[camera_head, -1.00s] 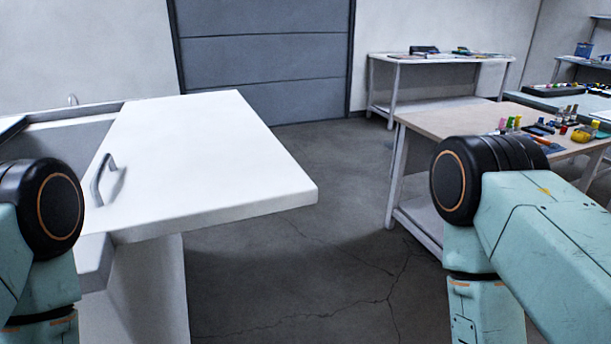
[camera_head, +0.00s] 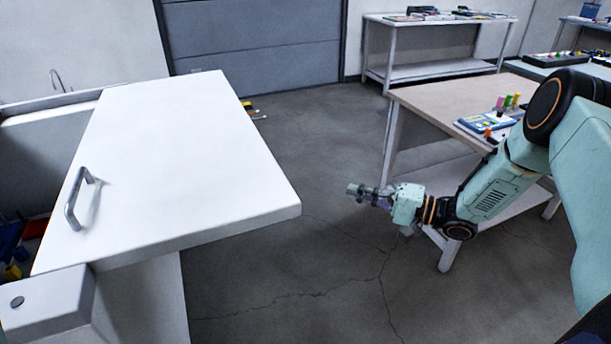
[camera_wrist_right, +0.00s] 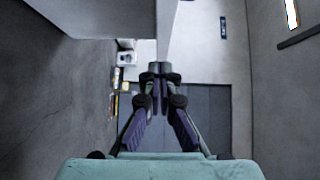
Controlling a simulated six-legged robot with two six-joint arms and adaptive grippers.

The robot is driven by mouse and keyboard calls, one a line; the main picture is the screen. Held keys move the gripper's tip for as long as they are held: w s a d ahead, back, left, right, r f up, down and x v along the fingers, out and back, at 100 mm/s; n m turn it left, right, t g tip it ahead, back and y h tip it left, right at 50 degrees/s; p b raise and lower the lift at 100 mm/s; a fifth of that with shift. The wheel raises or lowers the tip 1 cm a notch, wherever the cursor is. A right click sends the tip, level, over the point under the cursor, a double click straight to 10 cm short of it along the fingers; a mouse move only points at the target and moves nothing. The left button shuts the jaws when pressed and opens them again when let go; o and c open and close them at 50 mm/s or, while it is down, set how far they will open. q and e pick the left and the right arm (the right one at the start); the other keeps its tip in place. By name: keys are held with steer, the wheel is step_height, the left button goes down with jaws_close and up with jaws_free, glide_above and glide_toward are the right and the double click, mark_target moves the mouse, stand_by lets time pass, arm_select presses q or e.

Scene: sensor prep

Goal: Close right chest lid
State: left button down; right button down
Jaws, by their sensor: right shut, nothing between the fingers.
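The white chest lid (camera_head: 175,165) lies at the left of the head view, with a grey bar handle (camera_head: 80,198) near its left edge. It extends right over the white chest (camera_head: 150,300), and the chest's left part is uncovered. My right gripper (camera_head: 355,191) is shut and empty, in the air to the right of the lid's right edge and apart from it. Its closed fingers show in the right wrist view (camera_wrist_right: 158,72). My left gripper is out of view.
Blue, red and yellow items (camera_head: 15,245) show inside the open left part of the chest. A wooden-topped table (camera_head: 440,105) stands at the right, partly behind my right arm. Grey floor (camera_head: 300,270) lies clear between chest and table.

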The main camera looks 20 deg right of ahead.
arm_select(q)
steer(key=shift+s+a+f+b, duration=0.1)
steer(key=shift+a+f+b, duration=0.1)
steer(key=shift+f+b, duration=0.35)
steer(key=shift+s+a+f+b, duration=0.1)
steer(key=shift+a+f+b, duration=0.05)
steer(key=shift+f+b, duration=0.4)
arm_select(e)
steer(key=w+a+r, duration=0.1)
steer(key=w+a, duration=0.5)
steer(key=a, duration=0.5)
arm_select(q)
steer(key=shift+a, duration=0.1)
arm_select(e)
steer(key=shift+a+r, duration=0.1)
steer(key=shift+a, duration=0.15)
